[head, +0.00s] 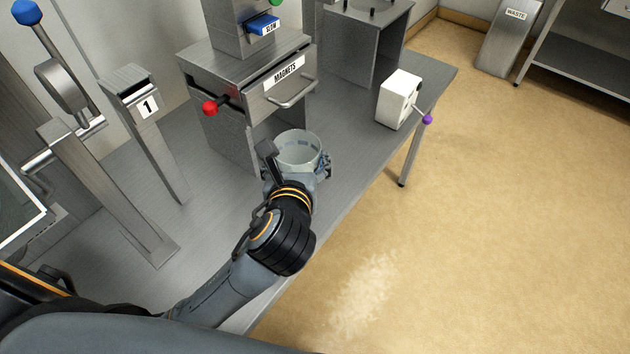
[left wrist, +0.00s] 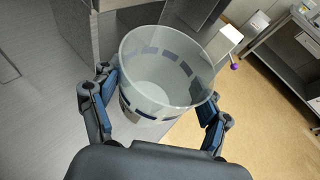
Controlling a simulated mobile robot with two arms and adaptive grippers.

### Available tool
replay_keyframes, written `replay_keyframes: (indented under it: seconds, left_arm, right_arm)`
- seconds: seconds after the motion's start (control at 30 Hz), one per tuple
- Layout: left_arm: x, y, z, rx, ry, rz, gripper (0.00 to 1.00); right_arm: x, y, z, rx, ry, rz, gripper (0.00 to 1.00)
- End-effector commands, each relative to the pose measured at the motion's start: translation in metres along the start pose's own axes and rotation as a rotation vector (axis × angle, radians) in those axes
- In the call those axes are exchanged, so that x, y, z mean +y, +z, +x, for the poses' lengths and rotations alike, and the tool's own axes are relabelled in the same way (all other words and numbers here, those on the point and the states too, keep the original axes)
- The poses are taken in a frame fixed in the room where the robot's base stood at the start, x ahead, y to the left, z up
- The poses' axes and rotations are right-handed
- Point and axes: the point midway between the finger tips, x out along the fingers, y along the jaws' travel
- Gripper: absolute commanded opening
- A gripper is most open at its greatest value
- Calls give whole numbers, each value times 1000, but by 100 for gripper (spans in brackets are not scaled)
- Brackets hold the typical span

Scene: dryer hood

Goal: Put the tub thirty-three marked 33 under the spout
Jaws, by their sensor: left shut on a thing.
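A pale translucent tub (head: 298,147) is in my left gripper (head: 297,172), near the front of the MAGNETS drawer unit. The left wrist view shows the open-topped, empty tub (left wrist: 166,72) between the two blue-padded fingers of the gripper (left wrist: 160,115), shut around its sides. Dark bands run around its wall; no number 33 is readable on it. I cannot tell whether its base touches the bench. A grey post with a spout-like head marked 1 (head: 148,107) stands to the left. My right gripper is not in view.
The MAGNETS unit (head: 285,72) has a handle and a red-knobbed lever (head: 211,107). A white box with a purple-knobbed lever (head: 400,98) stands right on the bench (head: 190,240). Bench space is clear between the post and tub. A WASTE bin (head: 508,38) stands beyond.

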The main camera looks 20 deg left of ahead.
Motion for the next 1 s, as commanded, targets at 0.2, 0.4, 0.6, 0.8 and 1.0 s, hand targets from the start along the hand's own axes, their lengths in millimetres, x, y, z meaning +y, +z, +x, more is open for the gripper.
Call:
replay_keyframes:
  seconds: [0.2, 0.4, 0.6, 0.8, 1.0]
  left_arm:
    - [-4, -15, 22, 3, -27, 17, 47]
    - [-12, -16, 69, 5, -26, 14, 47]
    - [-18, -27, 122, 8, -27, 15, 47]
    - [-21, -46, 158, 6, -27, 15, 47]
    - [-23, -53, 173, 5, -28, 15, 47]
  right_arm:
    - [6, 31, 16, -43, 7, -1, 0]
    - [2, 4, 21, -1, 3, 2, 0]
    - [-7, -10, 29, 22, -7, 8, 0]
    - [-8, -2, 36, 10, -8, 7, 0]
    - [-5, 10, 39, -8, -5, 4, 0]
